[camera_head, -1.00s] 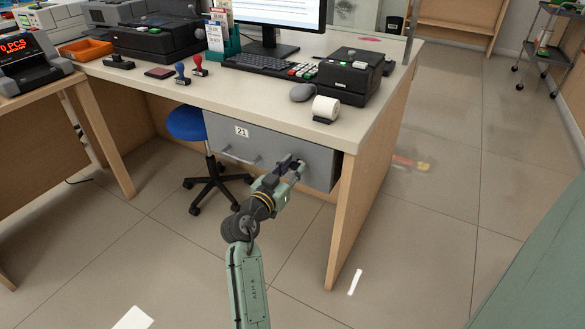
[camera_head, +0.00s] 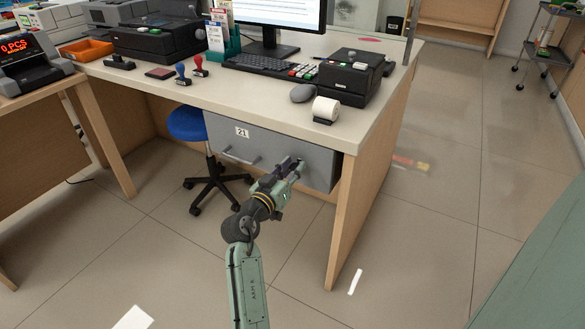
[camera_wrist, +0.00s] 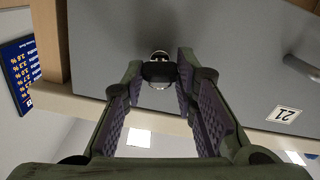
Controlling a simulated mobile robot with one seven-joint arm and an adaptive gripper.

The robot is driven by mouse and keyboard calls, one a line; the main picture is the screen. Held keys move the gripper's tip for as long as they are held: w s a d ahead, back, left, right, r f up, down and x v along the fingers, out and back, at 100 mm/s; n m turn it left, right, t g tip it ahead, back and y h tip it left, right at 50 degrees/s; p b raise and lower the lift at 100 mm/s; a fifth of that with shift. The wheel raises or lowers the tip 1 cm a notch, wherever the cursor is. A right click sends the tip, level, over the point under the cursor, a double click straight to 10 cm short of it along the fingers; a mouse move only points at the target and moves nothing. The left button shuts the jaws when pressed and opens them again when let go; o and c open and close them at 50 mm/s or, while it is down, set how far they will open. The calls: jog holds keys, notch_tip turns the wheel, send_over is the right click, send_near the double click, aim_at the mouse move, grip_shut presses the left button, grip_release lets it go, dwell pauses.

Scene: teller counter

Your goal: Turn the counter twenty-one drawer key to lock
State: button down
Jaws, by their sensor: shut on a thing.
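The grey drawer (camera_head: 275,147) with the "21" label (camera_head: 242,132) sits under the counter and looks shut. In the wrist view its face (camera_wrist: 230,40) appears turned over, with the label (camera_wrist: 284,114) at the right. A key with a dark bow (camera_wrist: 158,72) stands in a round metal lock (camera_wrist: 159,55) on this face. My gripper (camera_wrist: 160,76) is shut on the key bow, one finger on each side. In the head view my gripper (camera_head: 294,165) is at the drawer's right part and hides the key and lock.
A bar handle (camera_head: 240,159) sticks out of the drawer's left part. The counter's wooden side panel (camera_head: 347,215) stands close to the right of my gripper. A blue stool (camera_head: 187,123) stands at the left. The floor in front is clear.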

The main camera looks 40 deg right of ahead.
jog(key=n+p, duration=0.1)
jog(key=n, duration=0.2)
jog(key=shift+r+n, duration=0.1)
jog(key=shift+n, duration=0.3)
jog(key=n+p, duration=0.2)
jog(key=n, duration=0.2)
jog(key=shift+w, duration=0.1)
jog(key=n+p, duration=0.2)
jog(key=n, duration=0.2)
jog(key=shift+n+p, duration=1.05)
jog(key=shift+n, duration=0.55)
jog(key=shift+f, duration=0.2)
jog(key=c, duration=1.3)
grip_release()
jog(key=shift+a, duration=0.15)
